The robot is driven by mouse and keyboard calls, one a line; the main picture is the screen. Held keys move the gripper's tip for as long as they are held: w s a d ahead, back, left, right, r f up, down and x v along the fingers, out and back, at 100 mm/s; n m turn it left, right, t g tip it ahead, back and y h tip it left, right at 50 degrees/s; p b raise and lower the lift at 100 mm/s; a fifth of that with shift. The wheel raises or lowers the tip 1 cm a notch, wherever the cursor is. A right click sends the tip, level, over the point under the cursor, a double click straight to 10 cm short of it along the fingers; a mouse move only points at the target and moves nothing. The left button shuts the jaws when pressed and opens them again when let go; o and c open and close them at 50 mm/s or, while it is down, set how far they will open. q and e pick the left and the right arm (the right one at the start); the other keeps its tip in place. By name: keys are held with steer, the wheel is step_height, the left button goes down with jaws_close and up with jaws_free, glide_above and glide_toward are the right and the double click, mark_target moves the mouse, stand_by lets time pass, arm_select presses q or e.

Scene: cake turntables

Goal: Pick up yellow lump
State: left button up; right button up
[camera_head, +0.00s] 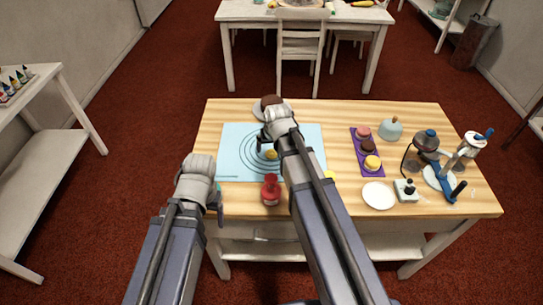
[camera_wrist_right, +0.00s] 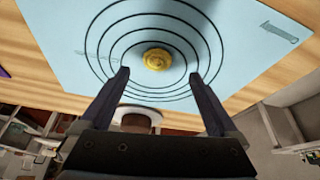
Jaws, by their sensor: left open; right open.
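The yellow lump (camera_head: 271,154) lies inside the concentric circles of the light blue mat (camera_head: 233,137). It also shows in the right wrist view (camera_wrist_right: 157,60) as a rounded, swirled piece near the middle of the rings. My right gripper (camera_wrist_right: 159,73) is open, with its two fingers apart on either side of the lump in that view; nothing is held. How far the fingertips are from the lump is hard to tell. In the head view my right arm covers part of the mat. My left gripper (camera_head: 218,197) is open and empty near the table's front left edge.
A red bottle (camera_head: 271,192) stands in front of the mat. A brown item on a plate (camera_head: 260,112) is behind it. At right are a purple tray (camera_head: 358,146) with round cakes, a white plate (camera_head: 378,195) and several utensils.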

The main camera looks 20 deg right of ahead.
mark_target(272, 153)
steer(key=b+x, duration=0.4)
steer(key=x, duration=0.1)
steer(key=shift+d+f+b, duration=0.1)
steer(key=shift+d+b, duration=0.15)
steer(key=shift+b, duration=0.1)
steer(key=c, duration=1.4)
